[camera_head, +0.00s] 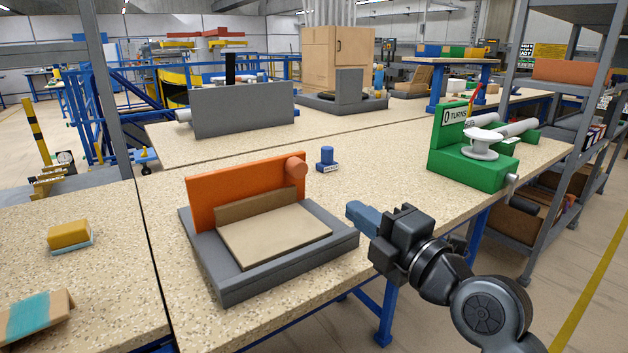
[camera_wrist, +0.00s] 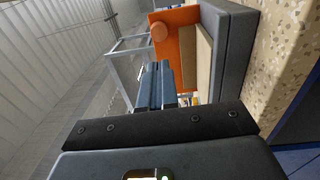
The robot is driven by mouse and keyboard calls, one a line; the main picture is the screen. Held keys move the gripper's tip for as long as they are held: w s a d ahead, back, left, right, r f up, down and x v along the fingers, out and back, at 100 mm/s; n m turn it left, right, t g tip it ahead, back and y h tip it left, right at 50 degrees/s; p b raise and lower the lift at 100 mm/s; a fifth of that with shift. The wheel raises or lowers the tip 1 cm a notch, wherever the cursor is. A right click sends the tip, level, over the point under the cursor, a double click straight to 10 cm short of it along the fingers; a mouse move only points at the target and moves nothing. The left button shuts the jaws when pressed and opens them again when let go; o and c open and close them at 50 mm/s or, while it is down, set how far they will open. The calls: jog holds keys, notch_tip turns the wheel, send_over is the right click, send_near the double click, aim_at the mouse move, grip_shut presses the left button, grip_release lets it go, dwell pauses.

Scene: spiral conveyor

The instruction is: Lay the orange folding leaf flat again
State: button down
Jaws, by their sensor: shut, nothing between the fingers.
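The orange folding leaf (camera_head: 245,190) stands upright along the back of a grey base frame (camera_head: 285,280) on the speckled table. A round orange knob sits on the leaf's upper right end. A beige panel (camera_head: 275,240) lies in the base, with a brown strip standing along its rear edge. In the wrist view the orange leaf (camera_wrist: 177,52) and its knob show beyond my fingers. My gripper (camera_head: 358,212) has its blue fingers shut and empty, to the right of the base and apart from the leaf. The gripper also shows in the wrist view (camera_wrist: 155,85).
A small blue block (camera_head: 327,160) stands behind the leaf's right end. A green device with a white spool (camera_head: 482,145) is at right. A grey upright panel (camera_head: 240,110) stands at the back. A yellow block (camera_head: 69,234) lies at far left.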

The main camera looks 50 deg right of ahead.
jog(key=shift+w, duration=0.1)
jog(key=b, duration=0.1)
send_near(302, 172)
jog(key=x, duration=0.6)
jog(key=shift+w, duration=0.4)
jog(key=shift+d+r, duration=0.1)
